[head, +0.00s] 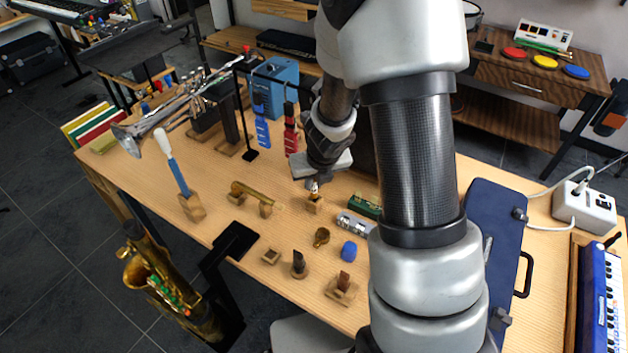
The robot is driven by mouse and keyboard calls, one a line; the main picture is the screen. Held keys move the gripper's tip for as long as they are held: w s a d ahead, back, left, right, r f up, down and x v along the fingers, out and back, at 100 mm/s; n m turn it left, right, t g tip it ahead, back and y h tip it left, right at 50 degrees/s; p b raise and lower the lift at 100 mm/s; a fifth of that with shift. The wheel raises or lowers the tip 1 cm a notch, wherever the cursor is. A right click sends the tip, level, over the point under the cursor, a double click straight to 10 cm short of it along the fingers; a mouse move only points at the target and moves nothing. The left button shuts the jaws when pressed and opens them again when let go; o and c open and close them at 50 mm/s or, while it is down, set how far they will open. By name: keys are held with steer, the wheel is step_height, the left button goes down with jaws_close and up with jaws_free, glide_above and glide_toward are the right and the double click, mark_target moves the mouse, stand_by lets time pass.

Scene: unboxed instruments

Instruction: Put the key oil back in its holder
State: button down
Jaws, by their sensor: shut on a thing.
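My gripper (314,182) points down over the middle of the wooden table. It is shut on a small, light-topped thing, apparently the key oil (315,189), of which only a little shows below the fingers. A small wooden block, apparently its holder (314,205), is directly under the gripper. The oil's lower end is at the block's top. I cannot tell whether it is seated in the block or just above it.
A brass piece on wooden rests (252,197) lies left of the gripper, a silver cylinder (354,224) and green box (365,206) to its right. Several small parts stand in front, including a blue piece (349,250). Red and blue upright items (290,130) and a trumpet (165,115) stand behind.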

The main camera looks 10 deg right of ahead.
steer(key=shift+f+b, duration=0.85)
steer(key=shift+f, duration=0.1)
stand_by(0.6)
steer(key=c, duration=1.7)
jaws_free()
steer(key=shift+r, duration=0.1)
steer(key=p+v, duration=0.8)
steer(key=v, duration=0.4)
steer(key=shift+s, duration=0.1)
